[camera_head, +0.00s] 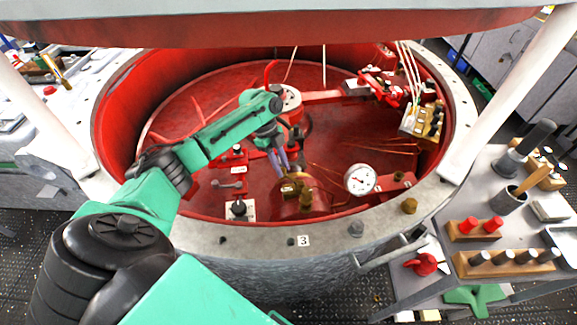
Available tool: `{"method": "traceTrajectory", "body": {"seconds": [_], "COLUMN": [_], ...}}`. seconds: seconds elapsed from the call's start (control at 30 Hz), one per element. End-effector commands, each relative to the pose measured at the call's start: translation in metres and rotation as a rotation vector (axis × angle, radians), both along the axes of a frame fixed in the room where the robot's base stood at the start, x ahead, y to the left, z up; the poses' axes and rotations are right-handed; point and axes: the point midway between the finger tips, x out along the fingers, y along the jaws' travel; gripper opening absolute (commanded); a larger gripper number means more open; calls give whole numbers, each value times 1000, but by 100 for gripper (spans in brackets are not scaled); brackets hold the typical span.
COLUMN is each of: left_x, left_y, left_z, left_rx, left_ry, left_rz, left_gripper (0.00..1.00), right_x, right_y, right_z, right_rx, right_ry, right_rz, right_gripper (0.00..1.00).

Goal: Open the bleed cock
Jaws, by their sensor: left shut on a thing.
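My left gripper (284,171) reaches down into the round red well, its fingers pointing at the near floor. It is shut on a small brass part that I take to be the bleed cock (290,188), on top of a rounded red housing (298,209). The fingers partly cover the part, so its handle angle cannot be told. A second brass fitting (306,199) stands just right of it. A round white pressure gauge (360,179) is further right. My right gripper is not in view.
The well's grey rim (330,237) carries a "3" label. Left of the housing are a black knob on a white plate (239,209) and a red block (235,158). A grey side table (440,222) with tools stands right. A red beam (270,27) crosses above.

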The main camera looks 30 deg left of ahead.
Motion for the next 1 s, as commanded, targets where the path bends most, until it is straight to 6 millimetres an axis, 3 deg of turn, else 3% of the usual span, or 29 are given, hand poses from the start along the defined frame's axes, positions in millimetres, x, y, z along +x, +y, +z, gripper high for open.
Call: {"method": "traceTrajectory", "body": {"seconds": [0.3, 0.33, 0.4, 0.77, 0.87, 1.0], "left_x": [1, 1, 1, 0, 1, 2], "left_y": [1, 1, 1, 2, 6, 19], "left_z": [2, 2, 2, 3, 12, 41], "left_rx": [-1, -1, -1, 0, 2, 2], "left_ry": [-6, -6, -5, -2, -4, -6], "left_rz": [1, 1, 1, 1, 2, 1], "left_gripper": [0, 30, 57, 57, 57, 57], "right_x": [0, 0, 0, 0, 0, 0], "right_y": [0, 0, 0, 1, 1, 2], "right_z": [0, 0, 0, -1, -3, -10], "right_rx": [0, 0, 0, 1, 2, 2], "right_ry": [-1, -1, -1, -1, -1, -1], "right_rz": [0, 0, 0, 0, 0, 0], "right_gripper": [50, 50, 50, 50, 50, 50]}}
